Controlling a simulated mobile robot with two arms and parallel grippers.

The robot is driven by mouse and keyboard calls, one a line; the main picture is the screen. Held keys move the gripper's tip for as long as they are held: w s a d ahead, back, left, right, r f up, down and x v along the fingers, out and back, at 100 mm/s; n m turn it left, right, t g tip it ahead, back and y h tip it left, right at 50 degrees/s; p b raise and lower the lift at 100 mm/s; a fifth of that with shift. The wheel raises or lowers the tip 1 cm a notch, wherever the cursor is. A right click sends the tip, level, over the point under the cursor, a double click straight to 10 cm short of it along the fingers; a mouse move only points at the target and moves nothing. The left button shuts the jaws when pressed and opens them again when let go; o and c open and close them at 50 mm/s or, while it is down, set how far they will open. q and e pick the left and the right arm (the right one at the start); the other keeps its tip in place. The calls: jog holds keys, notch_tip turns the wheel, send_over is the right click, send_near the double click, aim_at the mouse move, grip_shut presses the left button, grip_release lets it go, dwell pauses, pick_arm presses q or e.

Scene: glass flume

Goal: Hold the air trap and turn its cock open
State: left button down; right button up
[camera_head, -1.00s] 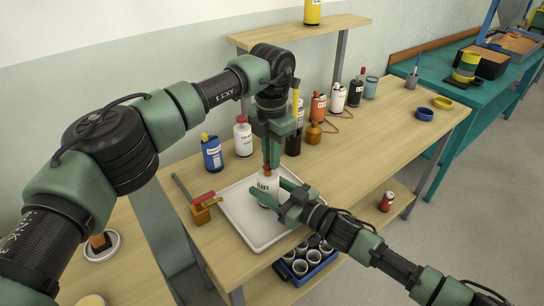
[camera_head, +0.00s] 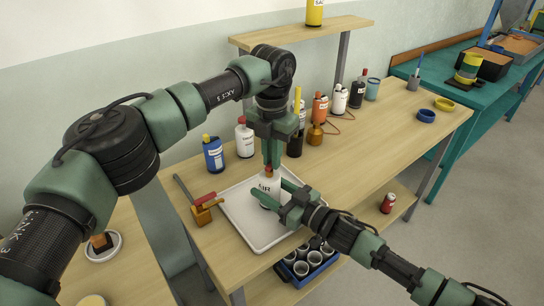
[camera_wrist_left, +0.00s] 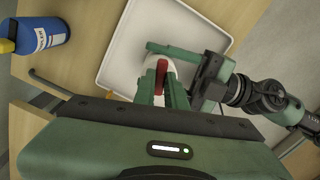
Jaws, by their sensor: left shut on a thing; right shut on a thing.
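The air trap (camera_head: 265,189) is a white bottle with an "AIR" label, upright on a white tray (camera_head: 247,229). Its red cock (camera_head: 267,169) on top also shows in the left wrist view (camera_wrist_left: 161,74), lying lengthwise between the fingers. My left gripper (camera_head: 271,163) points down from above and is shut on the cock; its fingers partly hide it. My right gripper (camera_head: 274,193) comes in from the lower right and is shut around the trap's body, one finger on each side.
A wooden block with a red-topped part (camera_head: 204,201) stands at the tray's left edge. A blue bottle (camera_head: 213,155) and a white bottle (camera_head: 244,138) stand behind the tray. More bottles, including an orange one (camera_head: 320,107), stand further back.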

pick_arm(q)
jog(key=c, duration=1.4)
grip_release()
jog(key=shift+c, duration=0.2)
notch_tip(320, 180, up, 12)
jog(key=shift+r, duration=0.1)
pick_arm(e)
jog(key=o, duration=1.6)
